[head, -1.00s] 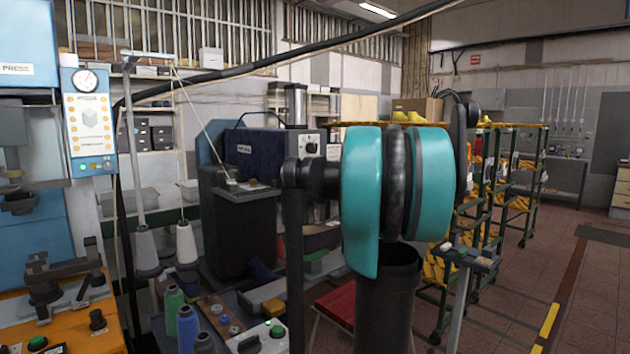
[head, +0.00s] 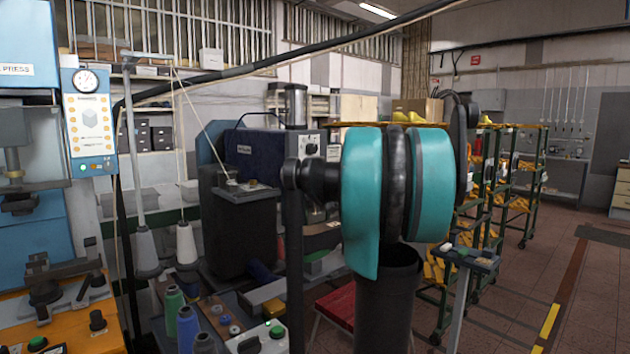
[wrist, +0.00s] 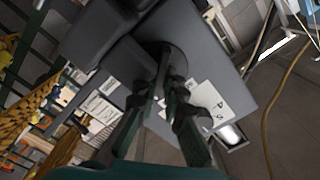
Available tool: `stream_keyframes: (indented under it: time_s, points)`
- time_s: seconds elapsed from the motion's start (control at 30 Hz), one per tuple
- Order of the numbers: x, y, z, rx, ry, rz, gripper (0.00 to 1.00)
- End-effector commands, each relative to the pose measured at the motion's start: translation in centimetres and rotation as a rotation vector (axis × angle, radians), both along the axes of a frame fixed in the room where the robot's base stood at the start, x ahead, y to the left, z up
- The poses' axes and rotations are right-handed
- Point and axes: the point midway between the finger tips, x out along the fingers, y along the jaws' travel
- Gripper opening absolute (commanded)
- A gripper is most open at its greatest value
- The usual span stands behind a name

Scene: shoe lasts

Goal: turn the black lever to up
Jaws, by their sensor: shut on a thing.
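The black lever (wrist: 163,68) shows in the wrist view as a dark narrow bar at a dark round disc on a grey housing (wrist: 215,75). My gripper (wrist: 161,92) is at it, with one dark green finger on each side, and is shut on the lever. The fingers hide part of it, so its exact angle is hard to tell. In the head view my teal and black arm stands in front, and neither my gripper nor the lever can be made out.
A white label (wrist: 210,104) is on the housing beside the fingers. In the head view, a blue press (head: 30,240) stands at the left, thread spools (head: 187,328) in front of it, and green racks (head: 500,190) at the right. The floor at the far right is clear.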

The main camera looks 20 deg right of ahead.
Motion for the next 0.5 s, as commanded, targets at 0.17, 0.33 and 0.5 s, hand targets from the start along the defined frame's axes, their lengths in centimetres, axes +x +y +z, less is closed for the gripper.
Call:
stream_keyframes:
  time_s: [0.17,0.33,0.5]
  points:
    - [-0.08,0.04,-0.15,-0.011,-0.002,0.000,0.00]
    - [-0.08,0.05,-0.15,-0.010,-0.001,0.000,0.00]
    - [-0.08,0.04,-0.15,-0.010,-0.001,0.000,0.19]
